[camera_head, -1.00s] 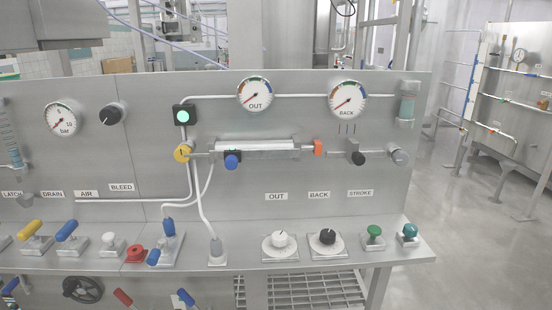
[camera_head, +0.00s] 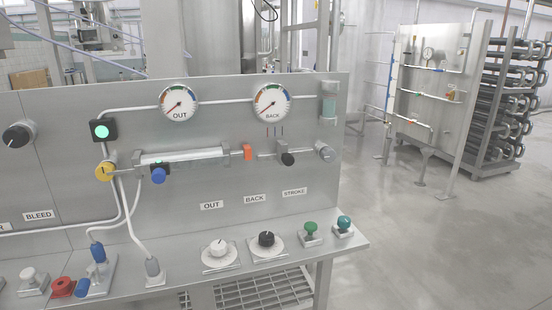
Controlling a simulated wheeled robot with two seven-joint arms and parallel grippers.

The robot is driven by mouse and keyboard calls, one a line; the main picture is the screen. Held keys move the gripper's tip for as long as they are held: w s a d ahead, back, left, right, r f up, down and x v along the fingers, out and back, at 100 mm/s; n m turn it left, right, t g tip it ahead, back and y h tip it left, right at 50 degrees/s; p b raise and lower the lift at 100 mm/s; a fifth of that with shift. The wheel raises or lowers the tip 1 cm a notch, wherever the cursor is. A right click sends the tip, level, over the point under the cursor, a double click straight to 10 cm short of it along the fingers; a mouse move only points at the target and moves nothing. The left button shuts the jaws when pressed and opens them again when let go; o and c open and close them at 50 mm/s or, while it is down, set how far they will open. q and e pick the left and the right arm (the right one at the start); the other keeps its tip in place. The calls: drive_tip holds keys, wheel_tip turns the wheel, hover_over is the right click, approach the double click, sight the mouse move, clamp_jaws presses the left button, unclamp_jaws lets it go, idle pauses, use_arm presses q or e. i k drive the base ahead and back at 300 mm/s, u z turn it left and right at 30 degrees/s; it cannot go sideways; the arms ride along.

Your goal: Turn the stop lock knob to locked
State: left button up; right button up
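No label in view reads stop lock, so I cannot tell for certain which knob it is. A black knob (camera_head: 288,159) sits on a small block on the panel's rod, below the BACK gauge (camera_head: 272,103) and above the STROKE label (camera_head: 294,192). A grey round knob (camera_head: 325,153) is at the rod's right end. An orange block (camera_head: 247,152) is at the right end of the horizontal cylinder (camera_head: 185,157). A blue knob (camera_head: 158,175) and a yellow round part (camera_head: 105,171) are at its left. Neither of my grippers is in view.
The panel's shelf carries a white dial (camera_head: 218,248), a black dial (camera_head: 266,240), a green knob (camera_head: 311,229), a teal knob (camera_head: 344,224) and a red button (camera_head: 63,287). Open floor (camera_head: 460,245) lies to the right. A second panel (camera_head: 425,85) and a rack (camera_head: 500,110) stand behind.

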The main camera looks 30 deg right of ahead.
sight(327, 154)
drive_tip(key=z, duration=1.25)
drive_tip(key=k, duration=0.5)
drive_tip(key=z, duration=0.5)
drive_tip(key=i, duration=0.65)
drive_tip(key=z, duration=0.1)
